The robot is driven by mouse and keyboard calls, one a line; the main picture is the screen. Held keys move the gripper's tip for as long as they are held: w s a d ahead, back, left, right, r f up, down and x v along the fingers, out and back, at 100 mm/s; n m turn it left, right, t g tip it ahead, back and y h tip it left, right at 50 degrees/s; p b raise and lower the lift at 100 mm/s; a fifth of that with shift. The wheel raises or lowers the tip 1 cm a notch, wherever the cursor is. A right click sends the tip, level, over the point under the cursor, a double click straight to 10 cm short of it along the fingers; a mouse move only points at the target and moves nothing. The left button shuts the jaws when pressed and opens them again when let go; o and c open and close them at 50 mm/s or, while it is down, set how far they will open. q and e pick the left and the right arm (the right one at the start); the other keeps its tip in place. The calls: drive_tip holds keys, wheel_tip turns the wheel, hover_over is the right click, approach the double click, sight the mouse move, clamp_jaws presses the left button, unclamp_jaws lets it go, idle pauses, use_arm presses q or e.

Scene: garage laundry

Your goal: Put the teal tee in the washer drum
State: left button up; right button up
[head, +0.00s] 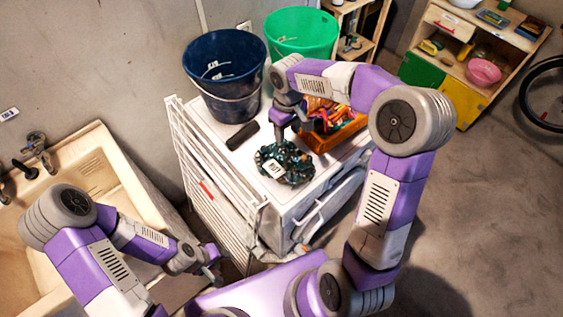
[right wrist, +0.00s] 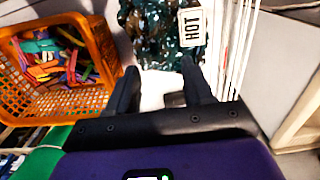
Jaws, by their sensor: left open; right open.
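The teal tee (head: 298,170) lies crumpled on the white top of the washer (head: 222,150), near its front edge; it is dark teal with mottling. A white label reading HOT shows on it. My right gripper (head: 291,133) is above the back of the tee. In the right wrist view its jaws (right wrist: 158,75) are apart and empty, with the tee (right wrist: 160,35) just beyond the fingertips. My left gripper (head: 212,268) is low, between the sink and washer, open and away from the tee. The inside of the drum is not visible.
An orange basket (head: 328,142) of colourful pegs stands right of the tee. A navy bucket (head: 232,105) and a green bucket (head: 300,38) stand behind. A dark block (head: 242,135) lies on the top. A white drying rack (head: 210,190) stands along the washer's left side, beside the sink (head: 110,170).

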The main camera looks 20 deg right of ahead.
sight(288, 147)
drive_tip(key=shift+w+f, duration=0.1)
drive_tip(key=shift+f, duration=0.5)
wheel_tip(288, 147, down, 2)
drive_tip(key=shift+f+b, duration=0.1)
drive_tip(key=shift+b, duration=0.35)
drive_tip(key=f, duration=0.3)
drive_tip(key=f+b, duration=0.1)
drive_tip(key=f, duration=0.1)
drive_tip(key=shift+d+f, duration=0.1)
drive_tip(key=shift+d, duration=0.2)
clamp_jaws()
